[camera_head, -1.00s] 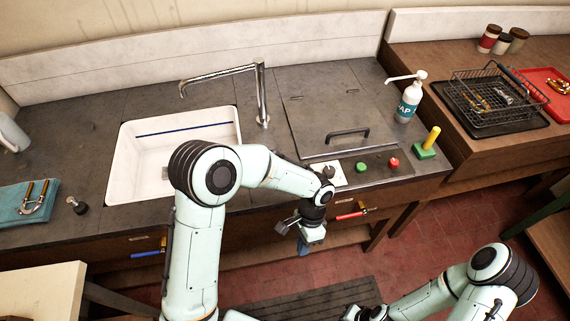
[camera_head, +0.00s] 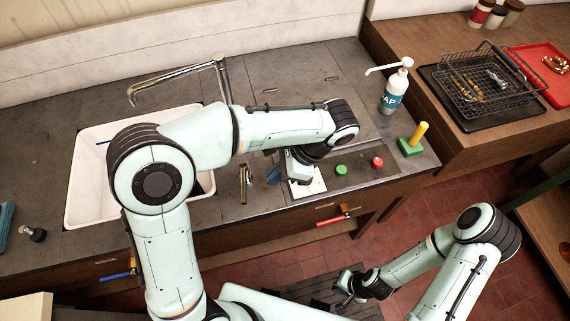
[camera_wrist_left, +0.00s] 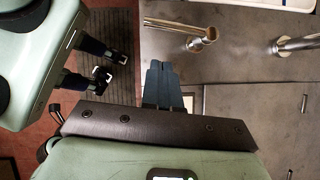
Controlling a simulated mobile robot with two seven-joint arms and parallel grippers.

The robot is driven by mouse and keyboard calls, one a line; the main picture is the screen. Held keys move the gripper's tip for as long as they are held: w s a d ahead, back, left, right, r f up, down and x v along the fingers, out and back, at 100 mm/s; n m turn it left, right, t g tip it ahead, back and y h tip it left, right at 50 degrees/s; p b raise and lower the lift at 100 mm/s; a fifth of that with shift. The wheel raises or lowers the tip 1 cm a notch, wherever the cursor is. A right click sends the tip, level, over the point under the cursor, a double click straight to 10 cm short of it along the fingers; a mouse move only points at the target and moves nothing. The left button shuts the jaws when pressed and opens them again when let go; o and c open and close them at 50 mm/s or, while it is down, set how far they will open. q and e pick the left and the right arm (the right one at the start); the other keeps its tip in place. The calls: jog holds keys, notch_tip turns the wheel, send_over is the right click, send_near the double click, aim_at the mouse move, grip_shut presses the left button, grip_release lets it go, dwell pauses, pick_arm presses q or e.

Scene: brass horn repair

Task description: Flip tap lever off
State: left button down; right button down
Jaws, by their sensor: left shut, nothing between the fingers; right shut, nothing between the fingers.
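A steel tap with a long spout (camera_head: 170,80) stands behind the white sink (camera_head: 88,165). A short metal lever (camera_head: 245,180) on a small post stands on the counter right of the sink; it also shows in the left wrist view (camera_wrist_left: 172,27), near the base of a second upright steel fitting (camera_wrist_left: 292,45). My left gripper (camera_head: 273,176) is shut and empty, just right of the lever and apart from it. Its dark blue fingers (camera_wrist_left: 162,78) point towards the lever's side in the wrist view. My right gripper (camera_head: 348,288) is shut and empty, low in front of the counter.
Below the counter front are a red-handled valve (camera_head: 337,219) and a blue-handled valve (camera_head: 117,276). A green button (camera_head: 341,170), a red button (camera_head: 377,162), a soap bottle (camera_head: 394,90) and a green block with yellow peg (camera_head: 412,142) stand to the right.

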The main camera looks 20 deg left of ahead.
aim_at(244, 192)
pick_arm(q)
jog(key=s+a+f, duration=0.2)
jog(key=a+f, duration=0.2)
jog(key=a, duration=0.1)
jog(key=shift+f+b, duration=0.3)
pick_arm(e)
jog(key=shift+s+f, duration=0.4)
jog(key=shift+f, duration=0.1)
pick_arm(q)
jog(key=shift+a, duration=0.1)
jog(key=shift+s+a+f+m+t, duration=0.2)
jog(key=shift+s+a+m+t, duration=0.2)
jog(key=shift+a+m, duration=0.2)
pick_arm(e)
jog(key=shift+s+d+f, duration=0.1)
jog(key=shift+s+f, duration=0.15)
jog(key=shift+w, duration=0.1)
